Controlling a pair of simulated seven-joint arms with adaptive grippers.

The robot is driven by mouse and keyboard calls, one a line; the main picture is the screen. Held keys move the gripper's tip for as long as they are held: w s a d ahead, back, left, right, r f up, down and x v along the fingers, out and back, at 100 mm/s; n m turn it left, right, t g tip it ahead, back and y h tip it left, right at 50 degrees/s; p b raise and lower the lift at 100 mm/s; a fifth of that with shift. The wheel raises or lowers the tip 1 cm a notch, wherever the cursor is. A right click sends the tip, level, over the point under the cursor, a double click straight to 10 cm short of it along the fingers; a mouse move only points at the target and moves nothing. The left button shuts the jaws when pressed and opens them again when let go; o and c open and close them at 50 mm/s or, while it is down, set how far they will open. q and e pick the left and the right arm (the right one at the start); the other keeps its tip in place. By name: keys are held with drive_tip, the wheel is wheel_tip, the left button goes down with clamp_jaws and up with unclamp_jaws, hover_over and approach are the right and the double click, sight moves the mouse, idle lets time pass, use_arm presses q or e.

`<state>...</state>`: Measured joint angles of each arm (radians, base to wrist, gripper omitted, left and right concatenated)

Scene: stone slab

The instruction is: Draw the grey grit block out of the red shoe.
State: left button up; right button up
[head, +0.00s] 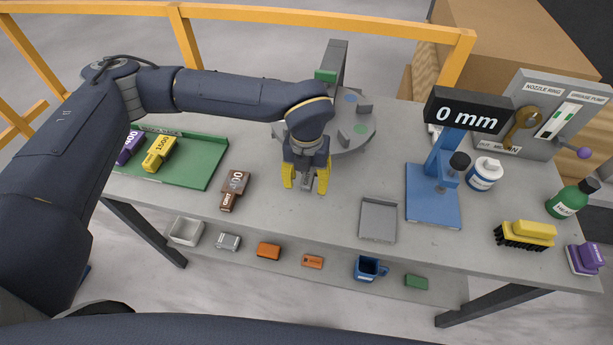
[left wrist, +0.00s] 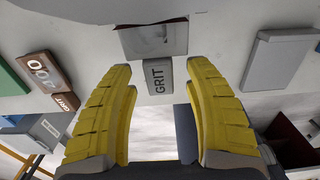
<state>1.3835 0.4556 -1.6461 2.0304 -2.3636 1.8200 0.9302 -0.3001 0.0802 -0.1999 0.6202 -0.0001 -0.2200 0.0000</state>
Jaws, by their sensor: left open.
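The grey grit block (left wrist: 158,77), marked GRIT, shows in the left wrist view between and beyond my left fingertips, with gaps on both sides. In the head view only a small grey part (head: 306,187) shows between the fingers. My right gripper is out of view.
A brown 00-marked block (head: 236,185) lies to the left, near a green tray (head: 205,165) with purple and yellow blocks. A grey tray (head: 378,220) and a blue gauge stand (head: 432,200) are on the right. A grey turntable (head: 350,140) is behind the gripper.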

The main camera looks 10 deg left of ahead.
use_arm(q)
clamp_jaws()
idle(0.5)
drive_tip(key=shift+s, duration=0.1)
drive_tip(key=shift+s+a, duration=0.2)
drive_tip(key=shift+s, duration=2.2)
drive_tip(key=shift+s+r, duration=0.1)
drive_tip(key=shift+s+a+r, duration=0.1)
drive_tip(key=shift+s+r, duration=1.35)
